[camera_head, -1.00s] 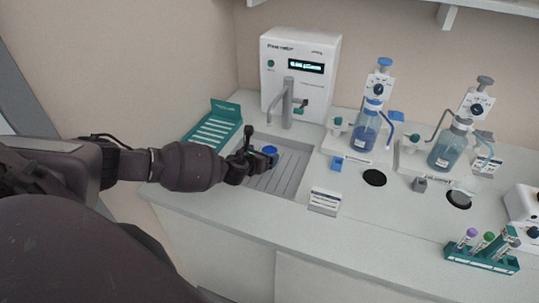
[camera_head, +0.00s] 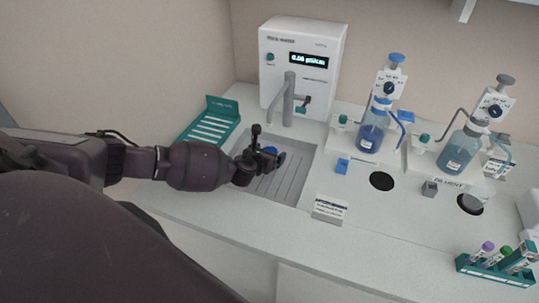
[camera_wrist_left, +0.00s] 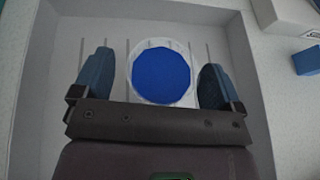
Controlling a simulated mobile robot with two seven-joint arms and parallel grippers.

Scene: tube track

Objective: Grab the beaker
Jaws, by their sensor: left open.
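A round, clear-walled vessel with blue contents (camera_wrist_left: 161,76), which looks like the beaker, stands in the grey recessed tray (camera_wrist_left: 60,120). In the head view, only a bit of its blue (camera_head: 269,150) shows behind my left gripper (camera_head: 272,159). In the left wrist view, the left gripper (camera_wrist_left: 158,82) is open, with one blue finger on each side of the vessel. My right gripper is in neither view.
A white water unit (camera_head: 302,60) with a grey tap (camera_head: 289,98) stands behind the tray. A teal rack (camera_head: 212,122) is at its left. Bottle dispensers (camera_head: 374,128) and a clear glass vessel (camera_head: 482,194) over a black disc are to the right. A small label stand (camera_head: 330,209) is near the tray.

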